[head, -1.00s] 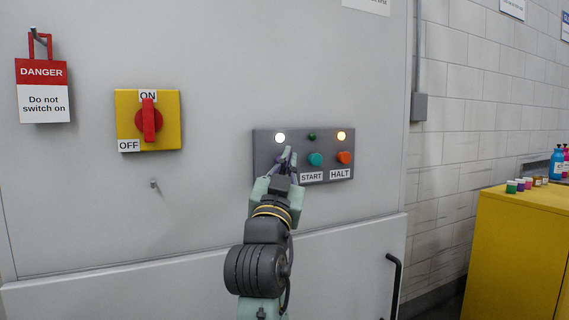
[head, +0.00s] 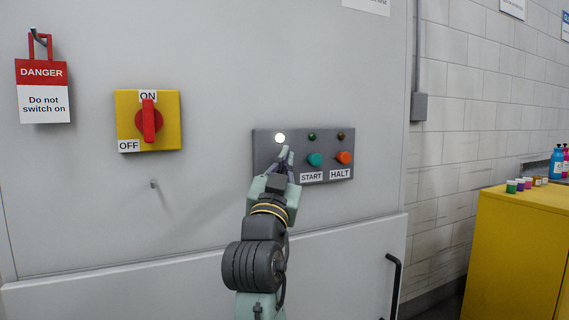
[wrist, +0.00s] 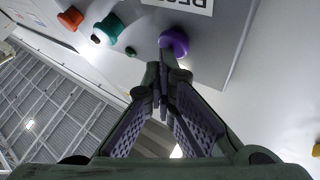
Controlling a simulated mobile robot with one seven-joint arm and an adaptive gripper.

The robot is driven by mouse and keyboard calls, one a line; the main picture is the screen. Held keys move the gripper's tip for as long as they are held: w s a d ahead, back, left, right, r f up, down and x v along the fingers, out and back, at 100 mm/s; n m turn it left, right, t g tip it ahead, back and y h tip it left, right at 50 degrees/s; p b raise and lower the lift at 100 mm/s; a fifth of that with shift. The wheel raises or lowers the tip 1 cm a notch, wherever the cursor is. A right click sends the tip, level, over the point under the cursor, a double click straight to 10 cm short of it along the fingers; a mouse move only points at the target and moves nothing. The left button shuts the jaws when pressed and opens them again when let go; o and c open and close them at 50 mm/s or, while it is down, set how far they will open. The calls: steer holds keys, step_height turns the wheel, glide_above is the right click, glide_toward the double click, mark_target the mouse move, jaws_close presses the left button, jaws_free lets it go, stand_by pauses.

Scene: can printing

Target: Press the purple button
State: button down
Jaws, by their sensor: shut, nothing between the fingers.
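The purple button (wrist: 175,42) shows in the wrist view on the grey control panel (head: 264,167), beside a white label that reads partly as RESE. My gripper (wrist: 164,62) is shut and empty. Its fingertips are right at the purple button in the wrist view; I cannot tell whether they touch it. In the head view my gripper (head: 287,154) covers the left part of the panel and hides the purple button.
The panel also has a teal START button (head: 315,159), an orange HALT button (head: 344,157) and a lit white lamp (head: 280,138). A red rotary switch (head: 148,121) is at left. A yellow cabinet (head: 515,255) stands at right.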

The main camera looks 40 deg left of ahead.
stand_by(0.4)
steer(key=shift+s+d, duration=0.25)
steer(key=shift+d, duration=0.3)
steer(key=shift+s+d, duration=0.2)
steer(key=shift+d, duration=0.35)
steer(key=d, duration=0.1)
steer(key=s+d, duration=0.1)
steer(key=d, duration=0.1)
steer(key=s+d, duration=0.1)
steer(key=shift+d, duration=0.3)
stand_by(0.5)
